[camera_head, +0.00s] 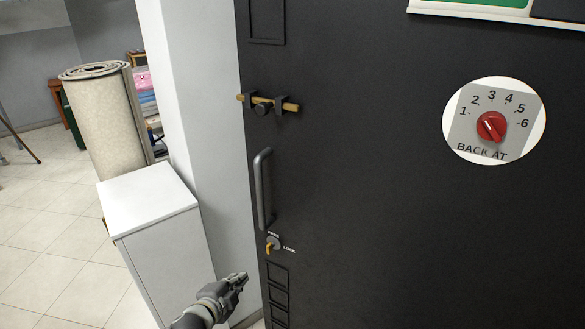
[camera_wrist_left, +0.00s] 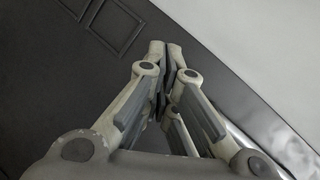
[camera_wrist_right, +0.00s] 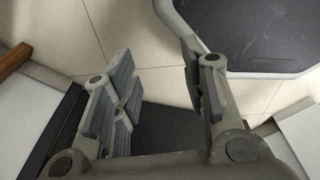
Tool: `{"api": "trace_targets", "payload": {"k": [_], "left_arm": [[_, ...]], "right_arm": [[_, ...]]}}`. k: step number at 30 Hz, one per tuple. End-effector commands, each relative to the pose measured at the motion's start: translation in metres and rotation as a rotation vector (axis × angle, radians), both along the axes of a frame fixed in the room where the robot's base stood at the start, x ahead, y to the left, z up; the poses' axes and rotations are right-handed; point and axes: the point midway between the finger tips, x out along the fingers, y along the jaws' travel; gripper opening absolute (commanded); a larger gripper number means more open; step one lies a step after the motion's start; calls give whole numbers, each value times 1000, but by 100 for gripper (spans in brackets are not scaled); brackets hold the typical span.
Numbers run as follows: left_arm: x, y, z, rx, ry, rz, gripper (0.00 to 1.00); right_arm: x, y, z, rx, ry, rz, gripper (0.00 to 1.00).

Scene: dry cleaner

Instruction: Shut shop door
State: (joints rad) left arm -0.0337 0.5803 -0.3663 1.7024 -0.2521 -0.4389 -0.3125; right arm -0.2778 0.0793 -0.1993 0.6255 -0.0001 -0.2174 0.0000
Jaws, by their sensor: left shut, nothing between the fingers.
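The black shop door (camera_head: 380,220) fills the right of the head view. It has a grey upright bar handle (camera_head: 263,190), a bolt with a brass-coloured bar (camera_head: 268,105) above it, and a lock with a yellow turn-piece (camera_head: 272,244) below. The door's left edge stands beside a white post (camera_head: 200,110); I cannot tell if a gap lies between them. My left gripper (camera_head: 240,281) is shut and empty, low beside this edge, below the handle. The left wrist view shows its closed fingers (camera_wrist_left: 166,65) before the door's panel (camera_wrist_left: 60,90). My right gripper (camera_wrist_right: 158,78) is open and empty.
A white cabinet (camera_head: 150,205) stands left of the post, with a rolled carpet (camera_head: 103,120) behind it. A round "BACK AT" dial sign (camera_head: 494,121) is on the door. Tiled floor (camera_head: 50,225) is open at left.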

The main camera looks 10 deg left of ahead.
Motion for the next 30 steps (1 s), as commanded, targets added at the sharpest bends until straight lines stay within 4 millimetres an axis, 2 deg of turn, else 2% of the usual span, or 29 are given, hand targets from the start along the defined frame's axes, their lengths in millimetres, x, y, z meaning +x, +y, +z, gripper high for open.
{"api": "trace_targets", "payload": {"k": [1, 3, 6, 9, 12, 15, 20, 24, 30], "left_arm": [[9, -11, 52, 48, -75, -53, 0], [13, -27, 109, 112, -167, -116, 0], [10, -49, 179, 191, -284, -192, 0], [0, -68, 229, 251, -374, -248, 0], [-9, -79, 261, 289, -431, -282, 0], [-13, -86, 276, 308, -462, -299, 0], [-6, -90, 282, 314, -472, -303, 0], [13, -96, 284, 313, -474, -303, 0], [45, -104, 283, 311, -472, -301, 0]], "right_arm": [[-6, 0, 8, -1, 9, 0, 40], [-13, -1, 13, -2, 18, 0, 40], [-25, -1, 19, -3, 36, 0, 40], [-35, -2, 23, -4, 51, 0, 40], [-39, -2, 25, -4, 56, 0, 40], [-36, -2, 26, -4, 51, 0, 40], [-20, -1, 32, -2, 27, 1, 40], [-11, 0, 40, 0, 13, 1, 40], [-15, 0, 50, 0, 19, 1, 40]]}}
